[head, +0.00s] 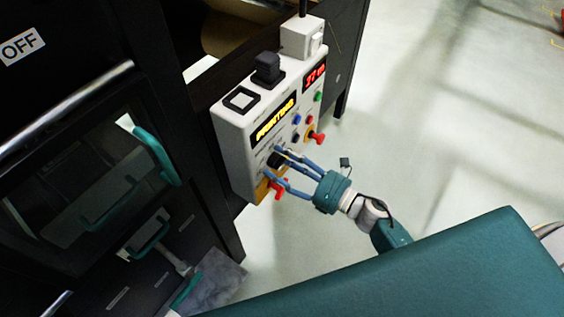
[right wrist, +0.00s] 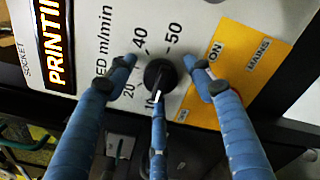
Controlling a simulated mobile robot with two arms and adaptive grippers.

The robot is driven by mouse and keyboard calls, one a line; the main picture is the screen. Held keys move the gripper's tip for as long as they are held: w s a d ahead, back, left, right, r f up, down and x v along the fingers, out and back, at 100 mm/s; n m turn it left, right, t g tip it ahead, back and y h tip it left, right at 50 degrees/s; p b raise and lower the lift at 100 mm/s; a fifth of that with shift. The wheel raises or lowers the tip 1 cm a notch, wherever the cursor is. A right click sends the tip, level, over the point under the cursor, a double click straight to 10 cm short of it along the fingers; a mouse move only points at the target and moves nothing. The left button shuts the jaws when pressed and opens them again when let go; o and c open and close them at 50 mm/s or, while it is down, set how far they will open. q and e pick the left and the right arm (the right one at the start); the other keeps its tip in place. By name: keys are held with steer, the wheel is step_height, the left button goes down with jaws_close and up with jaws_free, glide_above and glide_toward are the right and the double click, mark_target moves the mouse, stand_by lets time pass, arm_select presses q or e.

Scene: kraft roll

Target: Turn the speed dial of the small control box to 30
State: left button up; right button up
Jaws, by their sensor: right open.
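The small control box (head: 236,150) is white and stands on the side of a black machine in the head view. Its speed dial (right wrist: 160,76) is a black knob with a scale marked 10, 20, 40 and 50 in the right wrist view. My left-hand finger there covers the stretch between 20 and 40. A pale mark shows at the knob's lower edge near 10, partly behind the lower finger. My right gripper (head: 271,159) is open, its blue fingers spread around the dial. I cannot tell whether they touch it. My left gripper is not in view.
A yellow mains panel (right wrist: 236,75) lies right beside the dial. A red switch (head: 278,187) sits below the dial, and a red knob (head: 318,138) sits to the right. The box has a yellow-lettered display (head: 273,119) and a red-digit display (head: 315,75). Open floor (head: 440,120) lies right.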

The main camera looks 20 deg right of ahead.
steer(key=c, duration=1.2)
steer(key=shift+o, duration=0.2)
steer(key=shift+r, duration=0.1)
steer(key=m+p, duration=0.1)
steer(key=m, duration=0.2)
steer(key=shift+w+d+r+m, duration=0.1)
steer(key=shift+m, duration=0.3)
steer(key=m+p, duration=0.1)
steer(key=m, duration=0.4)
steer(key=shift+d+m+p, duration=0.1)
steer(key=shift+m+p, duration=0.2)
steer(key=shift+p, duration=0.05)
steer(key=m+p, duration=0.1)
steer(key=m, duration=0.3)
steer(key=shift+m+p, duration=0.5)
steer(key=shift+m, duration=1.7)
steer(key=shift+f, duration=0.2)
